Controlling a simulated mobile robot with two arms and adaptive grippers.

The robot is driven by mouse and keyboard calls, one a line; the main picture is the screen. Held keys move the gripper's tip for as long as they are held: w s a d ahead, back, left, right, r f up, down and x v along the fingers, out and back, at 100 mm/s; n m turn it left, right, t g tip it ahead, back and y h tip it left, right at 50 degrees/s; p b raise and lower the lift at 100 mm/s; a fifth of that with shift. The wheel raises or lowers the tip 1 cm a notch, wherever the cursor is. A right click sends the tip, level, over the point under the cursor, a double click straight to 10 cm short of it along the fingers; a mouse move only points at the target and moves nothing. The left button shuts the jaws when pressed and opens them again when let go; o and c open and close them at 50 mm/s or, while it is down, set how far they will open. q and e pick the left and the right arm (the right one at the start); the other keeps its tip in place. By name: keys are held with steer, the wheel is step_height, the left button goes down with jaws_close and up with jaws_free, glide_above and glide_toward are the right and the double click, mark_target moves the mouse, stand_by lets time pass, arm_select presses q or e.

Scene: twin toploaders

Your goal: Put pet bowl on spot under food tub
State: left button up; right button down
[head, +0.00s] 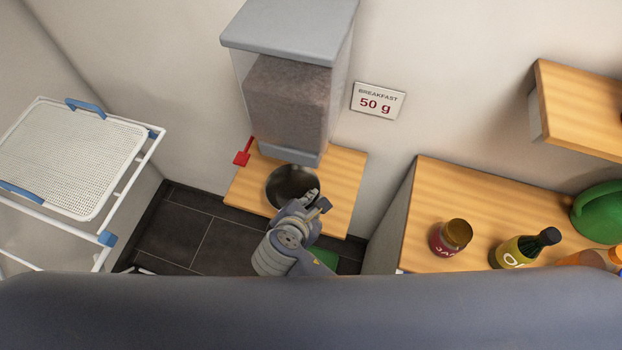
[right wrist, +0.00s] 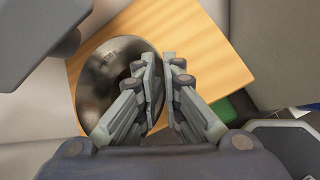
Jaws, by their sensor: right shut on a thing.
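The pet bowl (head: 287,183) is a dark metal bowl on the wooden shelf (head: 344,190), below the food tub (head: 286,100). The tub is a clear dispenser with a grey lid, filled with brown kibble. My right gripper (head: 312,196) is at the bowl's near right rim. In the right wrist view the gripper (right wrist: 167,60) is shut on the rim of the bowl (right wrist: 105,78), one finger inside and one outside. The spot under the bowl is hidden. My left gripper is not in view.
A red lever (head: 242,154) sticks out at the tub's lower left. A sign (head: 378,101) reads "BREAKFAST 50 g". A drying rack (head: 70,155) stands at the left.

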mark_target(311, 186)
steer(key=w, duration=0.4)
steer(key=w+p, duration=0.1)
steer(key=w, duration=0.1)
steer(key=shift+w+d+f, duration=0.15)
steer(key=shift+w+f, duration=0.1)
steer(key=shift+w, duration=0.1)
steer(key=shift+w+f, duration=0.15)
steer(key=shift+f, duration=1.65)
steer(key=shift+f, duration=0.15)
steer(key=c, duration=1.7)
jaws_free()
steer(key=v, duration=1.2)
